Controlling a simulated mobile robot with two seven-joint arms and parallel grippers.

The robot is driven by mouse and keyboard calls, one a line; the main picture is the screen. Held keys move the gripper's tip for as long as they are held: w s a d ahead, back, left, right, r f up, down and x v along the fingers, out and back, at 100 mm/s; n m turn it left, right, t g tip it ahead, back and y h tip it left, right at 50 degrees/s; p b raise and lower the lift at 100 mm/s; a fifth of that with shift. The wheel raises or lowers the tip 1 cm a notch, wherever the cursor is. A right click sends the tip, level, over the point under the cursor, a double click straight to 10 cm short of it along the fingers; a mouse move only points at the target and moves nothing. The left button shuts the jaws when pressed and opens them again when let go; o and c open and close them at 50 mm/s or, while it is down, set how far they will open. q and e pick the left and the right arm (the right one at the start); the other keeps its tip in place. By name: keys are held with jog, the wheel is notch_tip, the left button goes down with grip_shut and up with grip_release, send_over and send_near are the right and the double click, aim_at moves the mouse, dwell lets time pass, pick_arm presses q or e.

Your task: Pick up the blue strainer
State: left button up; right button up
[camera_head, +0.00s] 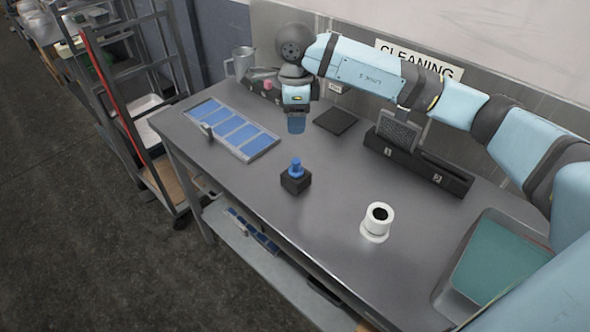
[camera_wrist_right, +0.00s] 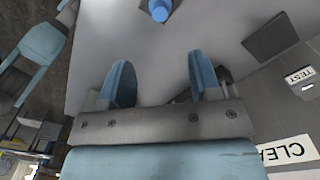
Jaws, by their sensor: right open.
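A small blue piece (camera_head: 296,167) sits upright on a black square block (camera_head: 295,182) in the middle of the table; it may be the blue strainer, but its detail is too small to tell. Its blue top also shows at the upper edge of the right wrist view (camera_wrist_right: 160,9), beyond my fingers. My right gripper (camera_head: 296,124) hangs over the back of the table, behind the blue piece and apart from it. In the right wrist view its two blue fingers (camera_wrist_right: 159,68) are spread with nothing between them. My left gripper is not in view.
A tray with blue panels (camera_head: 262,146) lies at the left. A white cup-like piece (camera_head: 377,220) stands front right. Black holders (camera_head: 440,180) line the back beside a dark square pad (camera_head: 336,121). A grey bin (camera_head: 455,285) is at the right. A metal jug (camera_head: 242,62) stands back left.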

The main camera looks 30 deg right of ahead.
jog(key=f, duration=0.1)
send_over(296, 161)
jog(key=f, duration=0.7)
jog(key=shift+w+d+f+p, duration=0.1)
jog(key=shift+w+f+p, duration=0.15)
jog(key=shift+f+p, duration=0.1)
jog(key=shift+f, duration=0.55)
jog(key=shift+s+f, duration=0.1)
jog(key=shift+f, duration=0.5)
jog(key=shift+f+p, duration=0.6)
jog(key=shift+f, duration=1.35)
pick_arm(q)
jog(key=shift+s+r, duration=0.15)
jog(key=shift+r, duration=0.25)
pick_arm(e)
jog(key=shift+s, duration=0.1)
grip_shut()
